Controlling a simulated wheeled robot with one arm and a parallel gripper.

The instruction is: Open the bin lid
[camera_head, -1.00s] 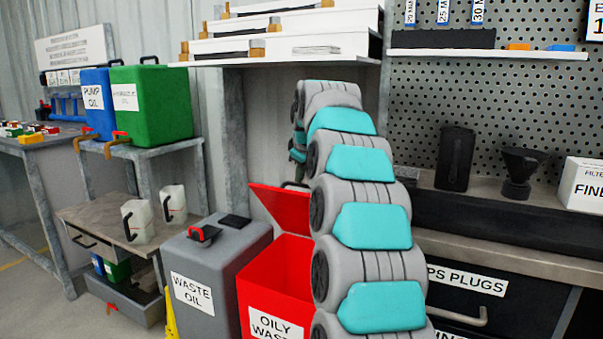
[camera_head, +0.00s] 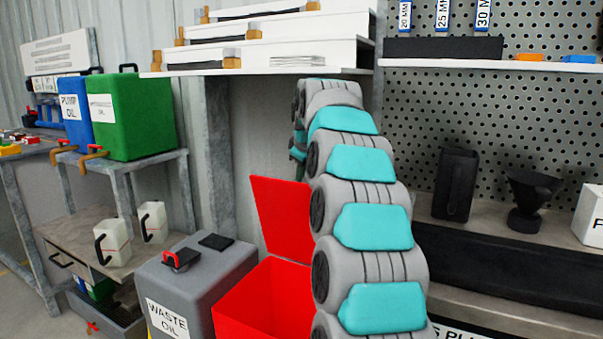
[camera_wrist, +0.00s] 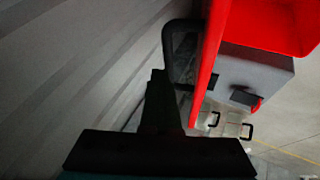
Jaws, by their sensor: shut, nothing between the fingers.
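The red bin (camera_head: 265,300) stands right of the grey waste oil container, and its red lid (camera_head: 283,218) is swung up, leaning back close to upright, with the bin's opening showing. My arm covers the right part of both. In the wrist view my gripper (camera_wrist: 158,76) is dark, shut and empty. It is beside the lid's black loop handle (camera_wrist: 183,50) on the lid's outer side; whether they touch I cannot tell. The lid shows edge-on (camera_wrist: 210,50) there, with the bin (camera_wrist: 275,18) beyond it. My gripper is hidden in the head view.
The grey waste oil container (camera_head: 195,280) stands close left of the bin. A shelf (camera_head: 260,71) hangs above, behind my arm. A bench (camera_head: 470,226) with a black jug (camera_head: 455,185) and funnel (camera_head: 530,195) lies at right. A green tank (camera_head: 135,115) stands at left.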

